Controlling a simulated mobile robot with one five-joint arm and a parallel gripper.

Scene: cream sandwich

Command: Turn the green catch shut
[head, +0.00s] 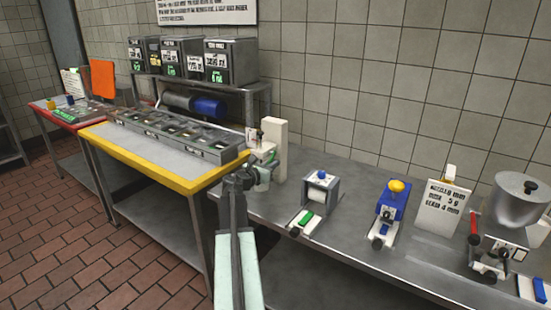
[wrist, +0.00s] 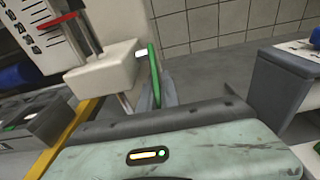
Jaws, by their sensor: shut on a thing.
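In the head view my gripper (head: 262,180) is at the white upright device (head: 274,140) by the table corner. The catch is too small there to make out its angle.
A yellow-edged table (head: 150,158) with a tray of compartments stands to the left. On the grey bench (head: 330,248) are a small press with a green block (head: 305,218), a blue device (head: 392,205), a sign (head: 443,208) and a metal hopper (head: 515,205). Bare bench lies between them.

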